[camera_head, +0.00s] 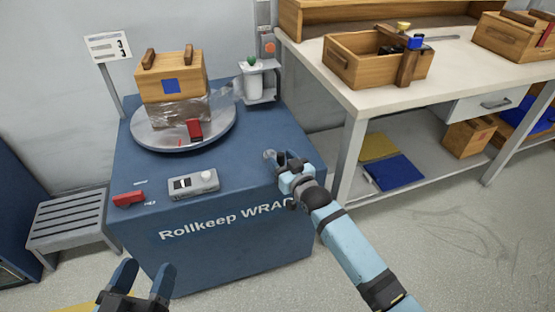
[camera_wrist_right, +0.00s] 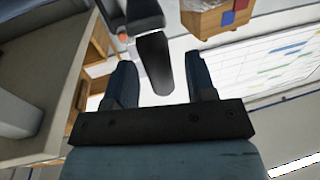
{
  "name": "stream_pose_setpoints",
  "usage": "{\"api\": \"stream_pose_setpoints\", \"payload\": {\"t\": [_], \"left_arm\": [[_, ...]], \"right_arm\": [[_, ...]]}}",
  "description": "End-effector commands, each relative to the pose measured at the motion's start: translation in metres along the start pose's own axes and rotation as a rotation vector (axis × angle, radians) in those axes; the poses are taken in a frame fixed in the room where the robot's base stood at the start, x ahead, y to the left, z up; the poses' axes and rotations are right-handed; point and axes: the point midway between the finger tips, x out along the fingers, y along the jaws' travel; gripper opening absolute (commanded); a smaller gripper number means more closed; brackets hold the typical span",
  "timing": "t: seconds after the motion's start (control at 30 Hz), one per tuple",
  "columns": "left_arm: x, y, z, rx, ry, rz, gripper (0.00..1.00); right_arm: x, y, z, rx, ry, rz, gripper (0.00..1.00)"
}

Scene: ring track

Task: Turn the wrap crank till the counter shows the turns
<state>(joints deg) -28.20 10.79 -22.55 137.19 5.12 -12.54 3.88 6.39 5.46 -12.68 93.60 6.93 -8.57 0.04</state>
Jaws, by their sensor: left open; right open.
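The blue wrap machine (camera_head: 235,190) bears a round grey turntable (camera_head: 215,138) with a wooden crate (camera_head: 172,78) on it, its lower part in clear film (camera_head: 180,112). A grey box with a small display (camera_head: 193,183) lies on the machine top; its reading is too small to tell. My right gripper (camera_head: 281,160) is open at the machine's right edge, by a pale round part (camera_head: 269,155). In the right wrist view a dark handle-like bar (camera_wrist_right: 153,62) lies beyond and between the open fingers (camera_wrist_right: 160,85); whether it is the crank I cannot tell. My left gripper (camera_head: 142,280) is open and empty.
A sign (camera_head: 107,47) with numbers stands behind the machine. Red tools lie on the turntable (camera_head: 195,130) and on the machine's front left (camera_head: 128,198). A film roll (camera_head: 254,80) stands at the back. A workbench (camera_head: 385,95) is at right, a step stool (camera_head: 68,220) at left.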

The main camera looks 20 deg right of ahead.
Motion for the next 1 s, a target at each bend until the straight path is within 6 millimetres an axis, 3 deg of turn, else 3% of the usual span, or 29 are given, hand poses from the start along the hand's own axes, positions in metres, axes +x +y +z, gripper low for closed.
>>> {"api": "stream_pose_setpoints", "payload": {"t": [0.2, 0.53, 0.77, 1.0], "left_arm": [[0.001, 0.005, -0.01, -0.01, 0.058, 0.022, 0.68], [0.001, 0.006, -0.013, -0.011, 0.071, 0.026, 0.68], [0.001, 0.006, -0.013, -0.011, 0.07, 0.026, 0.68], [0.001, 0.006, -0.013, -0.011, 0.068, 0.026, 0.68]], "right_arm": [[0.022, 0.0, 0.001, 0.0, 0.0, 0.0, 0.51], [0.025, 0.0, 0.0, 0.001, -0.001, 0.0, 0.51], [0.025, 0.0, 0.0, 0.001, -0.001, 0.0, 0.0], [0.025, 0.0, 0.0, 0.001, -0.001, -0.002, 0.0]]}}
